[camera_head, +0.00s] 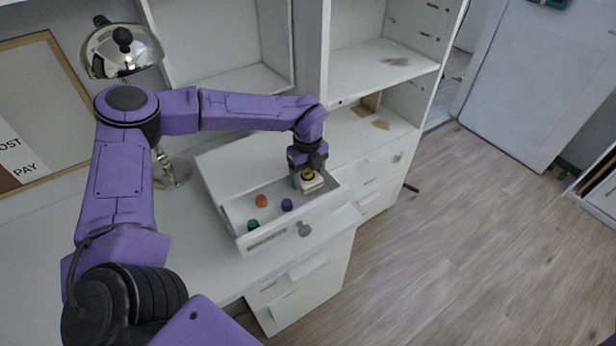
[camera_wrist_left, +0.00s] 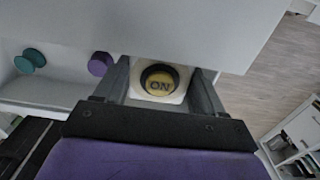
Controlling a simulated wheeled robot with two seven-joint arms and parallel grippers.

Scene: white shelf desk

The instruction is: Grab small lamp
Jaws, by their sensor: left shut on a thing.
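A small white square block with a dark-ringed yellow top marked "ON" (camera_wrist_left: 160,81), which I take to be the small lamp, sits between the fingers of my left gripper (camera_wrist_left: 160,72) in the left wrist view. In the head view, my left gripper (camera_head: 308,177) points down at the drawer's right end and is shut on this small lamp (camera_head: 313,184). The gripper partly hides the lamp there. I cannot tell whether the lamp touches the drawer floor. My right gripper is not in view.
The open white drawer (camera_head: 268,238) also holds orange (camera_head: 261,201), purple (camera_head: 287,204) and teal (camera_head: 253,225) round pieces. A chrome lamp (camera_head: 120,50) stands on the desk at the left, behind my arm. Shelves rise behind the drawer; open floor lies right.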

